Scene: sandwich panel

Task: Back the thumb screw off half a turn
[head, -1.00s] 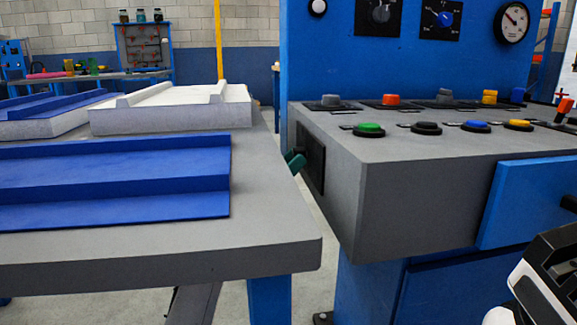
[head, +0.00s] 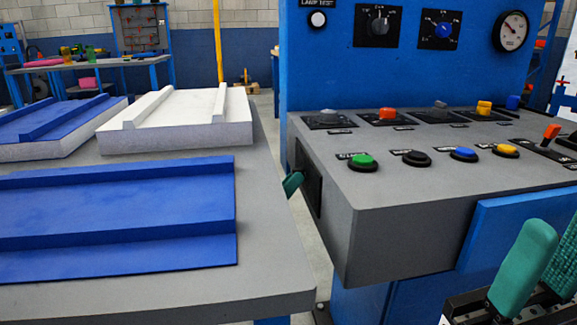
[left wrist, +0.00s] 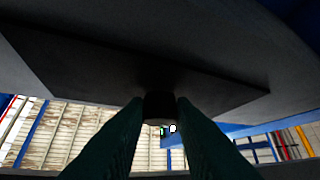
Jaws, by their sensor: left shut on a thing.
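The thumb screw (left wrist: 158,107) shows in the left wrist view as a short dark cylinder standing out from a black plate (left wrist: 90,75). My left gripper (left wrist: 159,100) is shut on it, with one teal finger on each side. In the head view only a teal fingertip of my left gripper (head: 292,184) shows, at the black plate (head: 312,180) on the console's left side. The screw itself is hidden there. My right gripper (head: 545,250) is at the lower right, its teal fingers apart and nothing seen between them.
The grey console (head: 420,185) carries several coloured buttons and a lever (head: 551,133). A grey table (head: 270,240) with a blue panel (head: 110,220) and a white panel (head: 180,120) stands to the left. A narrow gap separates table and console.

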